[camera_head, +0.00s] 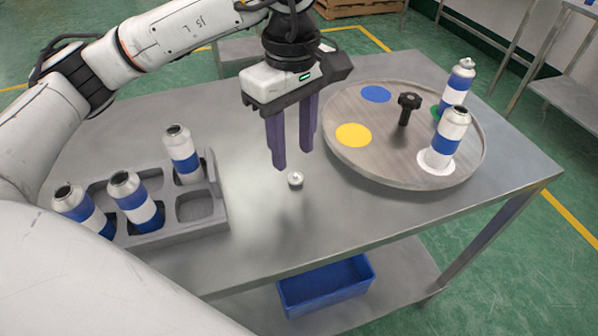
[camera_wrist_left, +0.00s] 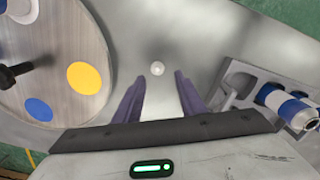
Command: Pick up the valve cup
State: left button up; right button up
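The valve cup (camera_head: 295,179) is a small pale, round piece standing on the bare steel table between the grey rack and the round turntable. It also shows in the left wrist view (camera_wrist_left: 157,69), ahead of the gap between the fingers. My left gripper (camera_head: 295,158) points down above the table, with its purple fingers apart and nothing between them. Its fingertips are close above the valve cup and slightly behind it in the head view. The fingers also show apart in the left wrist view (camera_wrist_left: 160,80). My right gripper is not in view.
A grey rack (camera_head: 205,214) holding several blue-and-white cans stands at the left. A round turntable (camera_head: 385,165) with coloured spots, a black knob (camera_head: 408,105) and two cans stands at the right. The table (camera_head: 270,240) is clear around the cup. A blue bin (camera_head: 325,287) sits below.

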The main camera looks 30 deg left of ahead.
aim_at(295, 175)
pick_arm(q)
jog(key=shift+w+d+f+p, duration=0.1)
jog(key=shift+f+p, duration=0.1)
jog(key=shift+f, duration=1.35)
jog(key=shift+w+f+p, duration=0.1)
jog(key=shift+f+p, duration=0.05)
jog(key=shift+f, duration=1.35)
grip_shut()
